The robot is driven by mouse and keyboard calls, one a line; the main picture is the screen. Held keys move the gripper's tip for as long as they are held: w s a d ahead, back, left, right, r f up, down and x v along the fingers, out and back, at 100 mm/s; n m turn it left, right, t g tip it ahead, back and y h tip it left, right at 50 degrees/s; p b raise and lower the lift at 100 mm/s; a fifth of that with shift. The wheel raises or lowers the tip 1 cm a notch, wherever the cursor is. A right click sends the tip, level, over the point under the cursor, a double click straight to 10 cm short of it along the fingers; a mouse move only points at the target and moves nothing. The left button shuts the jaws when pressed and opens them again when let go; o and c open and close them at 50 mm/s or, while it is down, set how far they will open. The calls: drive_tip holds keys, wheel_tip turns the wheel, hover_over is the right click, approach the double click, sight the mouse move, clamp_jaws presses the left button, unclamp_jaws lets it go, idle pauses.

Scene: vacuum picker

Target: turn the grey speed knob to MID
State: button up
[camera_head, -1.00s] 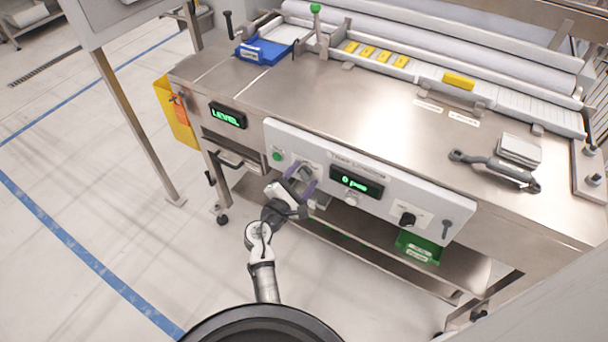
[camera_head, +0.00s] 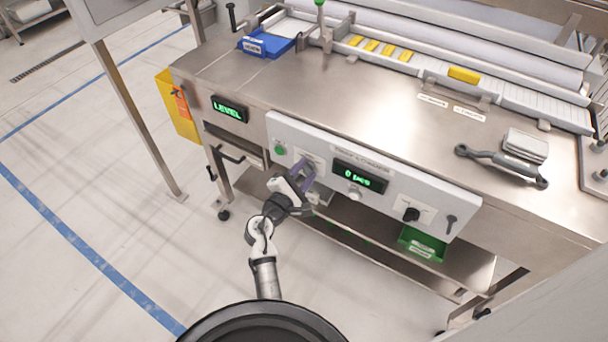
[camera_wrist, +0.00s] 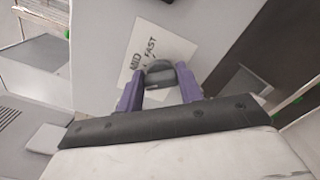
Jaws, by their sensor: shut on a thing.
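The grey speed knob (camera_wrist: 160,74) sits on a white label plate (camera_wrist: 150,42) printed with MID and FAST. In the wrist view, the purple fingers of my gripper (camera_wrist: 159,82) are on either side of the knob and shut on it. MID is by the left finger and FAST lies above the knob. I cannot tell which mark the knob points at. In the head view, my gripper (camera_head: 302,176) reaches the left part of the grey control panel (camera_head: 395,186), and its fingers mostly hide the knob.
A display (camera_head: 359,176) with green digits is right of my gripper. A green button (camera_head: 280,150) is to its left. A black knob (camera_head: 411,214) and a green bin (camera_head: 422,244) are further right. Open floor lies to the left.

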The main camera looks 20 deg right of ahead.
drive_tip(key=m+b, duration=0.4)
drive_tip(key=shift+f, duration=0.3)
drive_tip(key=shift+r+m+b, duration=0.15)
drive_tip(key=shift+m+b, duration=1.3)
drive_tip(key=shift+m, duration=0.05)
drive_tip(key=o, duration=1)
drive_tip(key=shift+d, duration=0.1)
drive_tip(key=b+v, duration=0.2)
drive_tip(key=v, duration=1.2)
drive_tip(key=shift+b, duration=0.35)
